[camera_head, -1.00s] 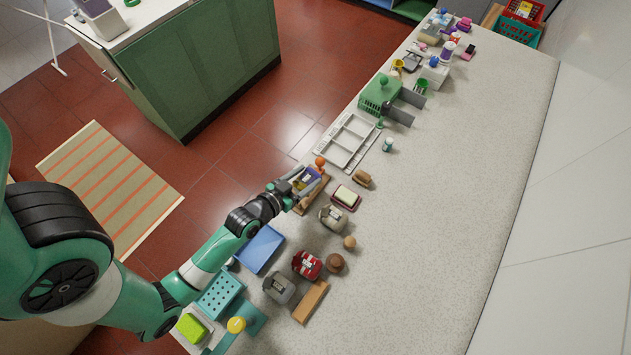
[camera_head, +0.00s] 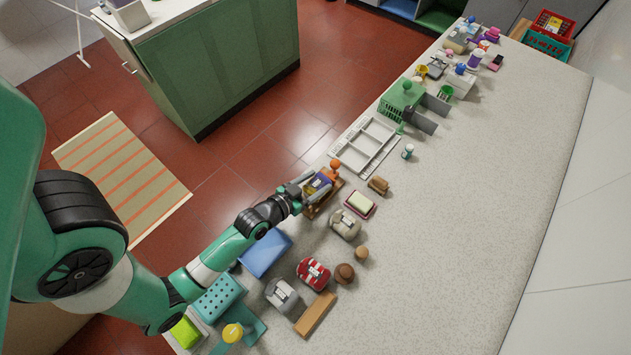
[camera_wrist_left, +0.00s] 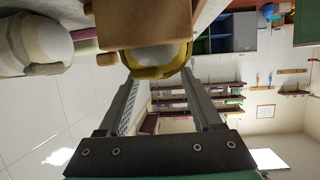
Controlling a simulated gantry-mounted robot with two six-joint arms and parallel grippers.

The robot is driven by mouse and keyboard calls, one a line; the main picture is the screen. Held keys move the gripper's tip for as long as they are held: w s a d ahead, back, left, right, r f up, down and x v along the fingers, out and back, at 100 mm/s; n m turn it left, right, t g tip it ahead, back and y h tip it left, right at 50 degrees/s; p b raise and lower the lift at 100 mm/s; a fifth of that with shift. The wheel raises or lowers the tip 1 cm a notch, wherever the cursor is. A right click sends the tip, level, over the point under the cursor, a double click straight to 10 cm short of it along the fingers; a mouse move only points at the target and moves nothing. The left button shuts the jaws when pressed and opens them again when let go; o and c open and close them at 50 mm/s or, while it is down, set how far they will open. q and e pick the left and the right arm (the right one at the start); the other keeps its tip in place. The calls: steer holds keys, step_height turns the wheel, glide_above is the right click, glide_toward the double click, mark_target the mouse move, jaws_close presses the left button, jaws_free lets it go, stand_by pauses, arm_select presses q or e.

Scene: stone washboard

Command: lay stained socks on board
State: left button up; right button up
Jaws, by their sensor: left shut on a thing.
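In the left wrist view the bundle (camera_wrist_left: 160,68) sits between my fingertips, grey with a yellow rim, close against the wooden underside (camera_wrist_left: 155,20). I cannot tell if it rests on the board. A grey bundle (camera_head: 345,223), a red striped one (camera_head: 313,273) and another grey one (camera_head: 281,293) lie on the counter. My right gripper is out of view.
A soap dish (camera_head: 360,204) and brush (camera_head: 378,185) stand right of the board. A white divided tray (camera_head: 366,148) lies beyond it, a blue tray (camera_head: 265,253) nearer. A wooden block (camera_head: 315,315) lies at the near side. The counter's right side (camera_head: 460,220) is clear.

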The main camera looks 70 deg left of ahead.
arm_select(q)
steer(key=o, duration=1.4)
steer(key=v, duration=1.1)
steer(key=shift+s+d, duration=0.2)
steer(key=shift+s, duration=0.05)
